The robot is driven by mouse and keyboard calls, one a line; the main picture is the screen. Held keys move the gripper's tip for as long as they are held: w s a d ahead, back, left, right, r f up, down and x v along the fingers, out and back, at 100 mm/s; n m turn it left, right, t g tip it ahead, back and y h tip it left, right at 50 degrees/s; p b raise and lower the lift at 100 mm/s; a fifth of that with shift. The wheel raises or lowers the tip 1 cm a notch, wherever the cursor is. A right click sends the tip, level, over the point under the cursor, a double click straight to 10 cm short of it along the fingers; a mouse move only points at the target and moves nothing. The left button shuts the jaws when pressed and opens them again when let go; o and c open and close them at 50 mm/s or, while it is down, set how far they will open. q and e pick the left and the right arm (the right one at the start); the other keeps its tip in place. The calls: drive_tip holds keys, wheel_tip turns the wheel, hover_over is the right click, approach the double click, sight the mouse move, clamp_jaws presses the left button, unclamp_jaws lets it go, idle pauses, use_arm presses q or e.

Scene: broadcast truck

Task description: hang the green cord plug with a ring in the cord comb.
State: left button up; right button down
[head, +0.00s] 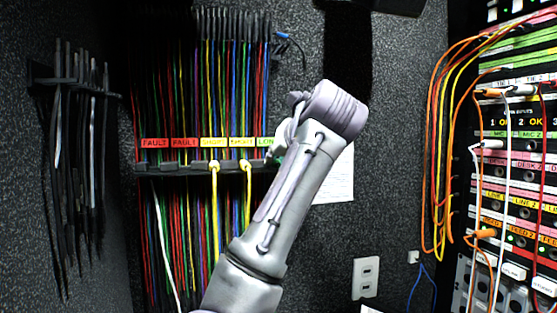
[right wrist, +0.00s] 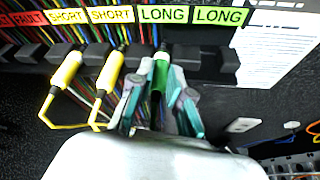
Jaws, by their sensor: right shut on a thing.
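The cord comb (head: 180,168) is a dark toothed rail on the wall, under labels reading FAULT, SHORT and LONG; its right part (right wrist: 215,64) shows in the right wrist view. The green cord plug (right wrist: 160,74) is upright at the comb, below the first LONG label. My right gripper (right wrist: 159,88) is shut on the plug, one teal finger on each side. Its lower part and any ring cannot be made out. In the head view my right arm covers the plug and most of the gripper. My left gripper is not in view.
Two yellow plugs (right wrist: 67,70) (right wrist: 108,71) hang in the SHORT slots, just left of my gripper. Many coloured cords (head: 225,80) run behind the comb. A rack of dark cables (head: 75,80) is at left. A patch panel (head: 515,150) with orange cords stands at right.

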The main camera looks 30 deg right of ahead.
drive_tip(key=shift+f+b, duration=0.2)
drive_tip(key=shift+b, duration=0.15)
idle(0.4)
drive_tip(key=c, duration=1)
unclamp_jaws()
drive_tip(key=shift+o, duration=0.2)
drive_tip(key=o, duration=1)
drive_tip(key=shift+c, duration=0.2)
drive_tip(key=shift+s, duration=0.2)
drive_tip(key=shift+s+a+b, duration=0.2)
drive_tip(key=shift+s+b, duration=0.35)
drive_tip(key=shift+s, duration=0.05)
drive_tip(key=shift+s+a+b, duration=0.15)
drive_tip(key=shift+s+b, duration=0.4)
drive_tip(key=shift+s, duration=0.05)
